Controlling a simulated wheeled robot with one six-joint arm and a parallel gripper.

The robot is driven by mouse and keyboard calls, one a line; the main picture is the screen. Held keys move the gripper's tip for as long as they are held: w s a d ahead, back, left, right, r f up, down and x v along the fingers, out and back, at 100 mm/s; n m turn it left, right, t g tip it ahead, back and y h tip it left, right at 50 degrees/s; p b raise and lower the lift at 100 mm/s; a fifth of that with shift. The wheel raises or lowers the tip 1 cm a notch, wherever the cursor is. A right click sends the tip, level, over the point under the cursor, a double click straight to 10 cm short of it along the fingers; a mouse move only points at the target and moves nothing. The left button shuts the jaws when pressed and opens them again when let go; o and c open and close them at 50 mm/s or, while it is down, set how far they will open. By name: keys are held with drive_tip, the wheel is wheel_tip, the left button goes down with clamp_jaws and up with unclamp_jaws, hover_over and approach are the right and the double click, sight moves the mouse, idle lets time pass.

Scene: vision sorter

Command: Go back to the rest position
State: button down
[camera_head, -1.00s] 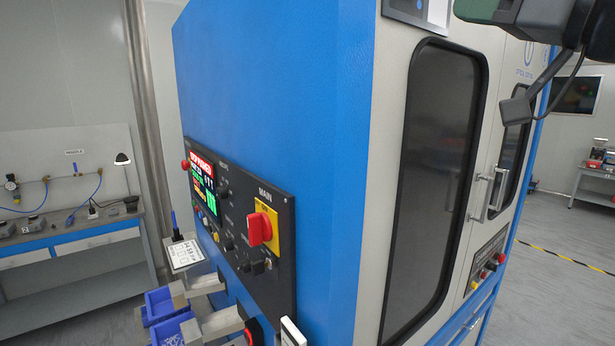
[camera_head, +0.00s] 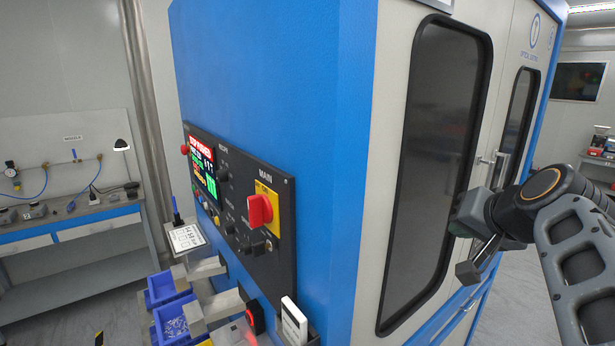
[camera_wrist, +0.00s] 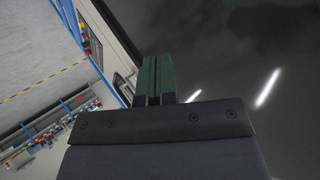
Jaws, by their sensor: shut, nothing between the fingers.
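My gripper (camera_wrist: 154,78) shows in the wrist view with its two green fingers together and nothing between them. In the head view my arm stands at the right, bent, in front of the cabinet's doors. My gripper end (camera_head: 468,270) points down and left there, apart from the cabinet as far as I can tell. The blue and grey cabinet (camera_head: 270,90) fills the middle of the head view. Its front has dark windows (camera_head: 440,150) and a door handle (camera_head: 490,165).
A black control panel (camera_head: 232,190) with a red and yellow main switch (camera_head: 262,209) is on the cabinet's side. A workbench (camera_head: 80,228) stands at the left.

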drive_tip(key=s+a+f+n+g, duration=0.2)
drive_tip(key=s+a+f, duration=0.3)
drive_tip(key=f, duration=0.6)
drive_tip(key=s+a+f+n+g+h, duration=0.1)
drive_tip(key=s+a+f+n+g, duration=0.2)
drive_tip(key=f, duration=0.9)
drive_tip(key=shift+s+a+n+g+b, duration=0.3)
drive_tip(key=shift+s+a+n+b, duration=0.15)
drive_tip(key=shift+s+a, duration=0.8)
drive_tip(key=c, duration=1.8)
unclamp_jaws()
